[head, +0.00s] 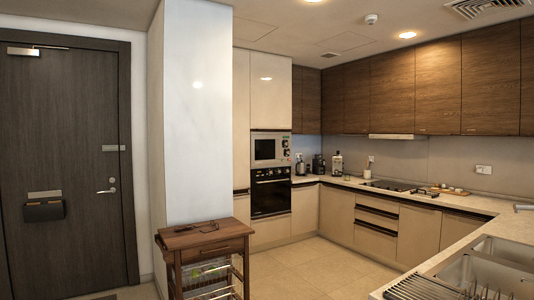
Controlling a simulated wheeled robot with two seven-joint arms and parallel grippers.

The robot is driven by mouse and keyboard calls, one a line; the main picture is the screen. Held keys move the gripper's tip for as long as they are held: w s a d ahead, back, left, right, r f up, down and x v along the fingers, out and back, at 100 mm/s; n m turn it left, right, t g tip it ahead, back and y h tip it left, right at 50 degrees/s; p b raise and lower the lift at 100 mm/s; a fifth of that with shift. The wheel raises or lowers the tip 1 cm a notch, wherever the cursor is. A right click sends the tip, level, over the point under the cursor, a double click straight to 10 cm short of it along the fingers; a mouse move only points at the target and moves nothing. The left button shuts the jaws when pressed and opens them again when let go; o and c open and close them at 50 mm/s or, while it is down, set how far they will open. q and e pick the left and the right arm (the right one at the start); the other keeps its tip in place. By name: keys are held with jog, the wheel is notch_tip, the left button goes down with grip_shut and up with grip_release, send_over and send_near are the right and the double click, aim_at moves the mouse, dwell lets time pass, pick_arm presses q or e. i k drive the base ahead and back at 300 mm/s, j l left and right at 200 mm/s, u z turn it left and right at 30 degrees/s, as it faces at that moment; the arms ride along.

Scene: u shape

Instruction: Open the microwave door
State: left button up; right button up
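The microwave (270,149) is built into the tall cream cabinet at the far side of the kitchen, above a black oven (270,192). It is silver with a dark window on its left and a control panel on its right. Its door looks shut. It is small and far off, so the handle cannot be made out. Neither of my grippers shows in the head view.
A wooden trolley (205,240) stands in front of the white pillar (198,120), nearer than the microwave. Counters (376,222) run along the back and right, with a sink (485,265) at the right front. The tiled floor (305,268) between is clear.

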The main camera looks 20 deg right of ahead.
aim_at(265, 149)
jog(key=i+u, duration=0.3)
jog(key=i, duration=0.5)
jog(key=i+z, duration=0.1)
jog(key=i, duration=0.35)
jog(key=i+j+z, duration=0.15)
jog(key=i, duration=0.3)
jog(key=i+j+z, duration=0.1)
jog(key=i, duration=0.4)
jog(key=i+j+z, duration=0.15)
jog(key=i, duration=0.3)
jog(key=i+l+z, duration=0.2)
jog(key=i+z, duration=0.25)
jog(key=i+l+z, duration=0.15)
jog(key=z, duration=0.3)
jog(key=i+j+z, duration=0.1)
jog(key=i+z, duration=0.4)
jog(key=i+j+z, duration=0.2)
jog(key=z, duration=0.25)
jog(key=i+u, duration=0.1)
jog(key=i, duration=0.5)
jog(key=i+l+u, duration=0.15)
jog(key=i, duration=0.5)
jog(key=i+l+u, duration=0.1)
jog(key=i, duration=0.5)
jog(key=l, duration=0.1)
